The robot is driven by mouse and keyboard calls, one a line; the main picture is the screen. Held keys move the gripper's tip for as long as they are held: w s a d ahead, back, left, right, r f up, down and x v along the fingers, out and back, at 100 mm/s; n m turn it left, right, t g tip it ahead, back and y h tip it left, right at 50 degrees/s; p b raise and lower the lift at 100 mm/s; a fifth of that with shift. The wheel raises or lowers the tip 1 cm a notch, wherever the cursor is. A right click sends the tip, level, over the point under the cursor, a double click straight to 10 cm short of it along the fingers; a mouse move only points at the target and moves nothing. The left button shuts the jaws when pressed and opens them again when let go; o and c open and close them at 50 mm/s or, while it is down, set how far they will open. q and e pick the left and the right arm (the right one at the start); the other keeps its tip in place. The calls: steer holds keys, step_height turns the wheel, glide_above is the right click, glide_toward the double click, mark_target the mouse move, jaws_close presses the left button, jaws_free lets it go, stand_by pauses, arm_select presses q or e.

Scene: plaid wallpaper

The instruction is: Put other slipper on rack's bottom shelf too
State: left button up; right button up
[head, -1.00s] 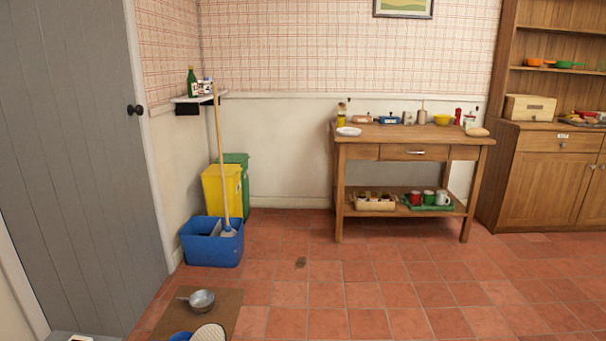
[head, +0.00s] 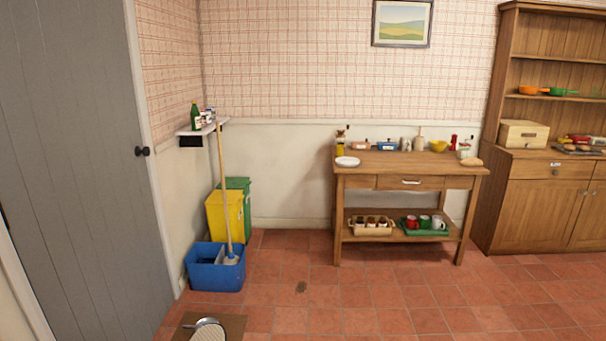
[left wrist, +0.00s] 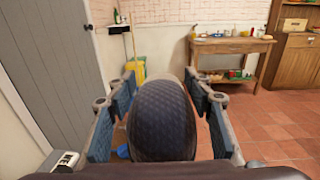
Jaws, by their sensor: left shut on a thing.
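A dark blue quilted slipper (left wrist: 162,120) fills the middle of the left wrist view. My left gripper (left wrist: 163,92) is shut on it, with a padded finger on each side. My right gripper is in neither view. I see no shoe rack, and no second slipper, in these frames.
A brown mat (head: 232,325) with a metal pan (head: 203,322), partly hidden, lies on the tiled floor. A blue mop bucket (head: 216,272) and yellow bin (head: 224,217) stand by the left wall. A wooden table (head: 410,161) stands behind; the floor (head: 400,310) before it is clear.

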arm_select(q)
steer(key=shift+s+a+r, duration=0.1)
steer(key=shift+s+r, duration=0.05)
steer(key=shift+s, duration=0.3)
steer(key=s, duration=0.2)
steer(key=s+f, duration=0.1)
steer(key=s, duration=0.1)
steer(key=s+f, duration=0.1)
steer(key=s, duration=0.2)
steer(key=shift+f, duration=0.2)
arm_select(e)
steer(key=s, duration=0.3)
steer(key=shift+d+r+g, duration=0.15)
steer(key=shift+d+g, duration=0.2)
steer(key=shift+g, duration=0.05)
